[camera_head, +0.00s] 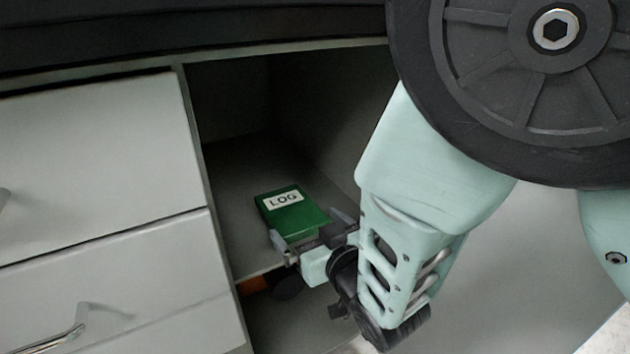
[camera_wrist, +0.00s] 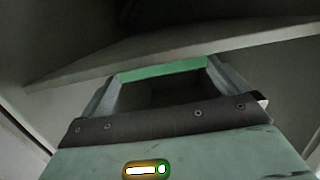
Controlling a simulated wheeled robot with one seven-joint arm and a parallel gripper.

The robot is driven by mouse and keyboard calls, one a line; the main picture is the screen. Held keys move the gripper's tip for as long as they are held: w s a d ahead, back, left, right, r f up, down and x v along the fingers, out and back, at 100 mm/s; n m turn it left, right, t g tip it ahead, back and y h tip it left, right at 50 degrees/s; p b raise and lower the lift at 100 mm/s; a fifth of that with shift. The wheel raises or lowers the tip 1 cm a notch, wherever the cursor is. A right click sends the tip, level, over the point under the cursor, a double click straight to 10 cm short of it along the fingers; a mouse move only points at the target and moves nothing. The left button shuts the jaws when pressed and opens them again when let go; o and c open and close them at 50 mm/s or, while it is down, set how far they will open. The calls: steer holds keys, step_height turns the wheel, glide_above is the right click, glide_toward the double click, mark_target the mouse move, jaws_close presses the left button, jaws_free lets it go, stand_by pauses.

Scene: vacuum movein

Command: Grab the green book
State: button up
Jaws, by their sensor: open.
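The green book (camera_head: 290,212) with a white LOG label lies on the shelf inside an open cabinet compartment. In the wrist view its green edge (camera_wrist: 165,70) spans the space between my fingers. My gripper (camera_head: 311,229) is open at the book's near end, one finger on each side of it. In the wrist view my gripper (camera_wrist: 163,75) shows both fingers apart, with a dark gap between them in front of the book. I cannot tell whether either finger touches the book.
The compartment shelf (camera_head: 238,200) is otherwise bare around the book. A divider wall and closed drawers (camera_head: 95,160) with handles stand to the left. Below the shelf, an orange and dark object (camera_head: 256,285) partly shows. My arm hides the right side.

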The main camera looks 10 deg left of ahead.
mark_target(297, 217)
steer(key=b+x, duration=0.3)
steer(key=x, duration=0.1)
steer(key=shift+w+a, duration=0.2)
steer(key=shift+a, duration=0.15)
steer(key=shift+w+a+r, duration=0.15)
steer(key=shift+w+a, duration=0.05)
steer(key=shift+w, duration=0.1)
steer(key=shift+c, duration=0.3)
steer(key=c, duration=0.8)
